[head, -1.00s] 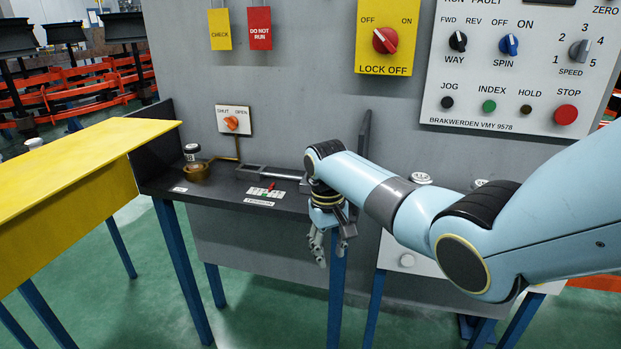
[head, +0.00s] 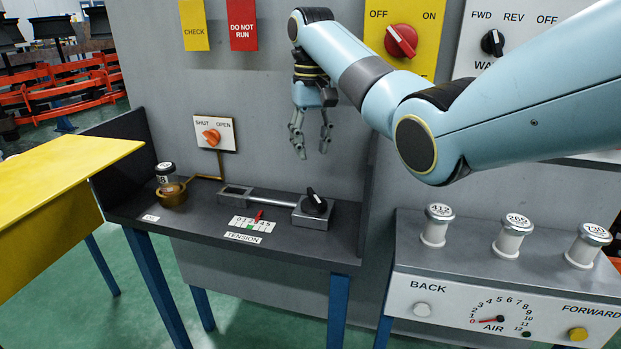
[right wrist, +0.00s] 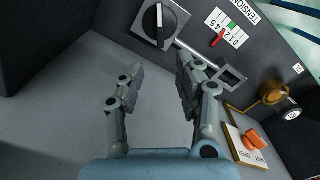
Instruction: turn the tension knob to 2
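The tension knob (head: 314,202) is a black knob with a white line, on a grey block at the right end of a dark shelf. It also shows at the top of the right wrist view (right wrist: 154,24). To its left, the white TENSION scale (head: 252,223) carries a red pointer (head: 258,215), which stands about at 3; the digit under it is covered. The scale has a green mark. My right gripper (head: 311,146) is open and empty, fingers pointing down, above the knob and apart from it. My left gripper is out of view.
A brass cup with a capped jar (head: 168,185) and an orange SHUT/OPEN valve (head: 211,136) are left of the scale. A dark side wall stands right of the knob. A yellow table (head: 60,190) is at left.

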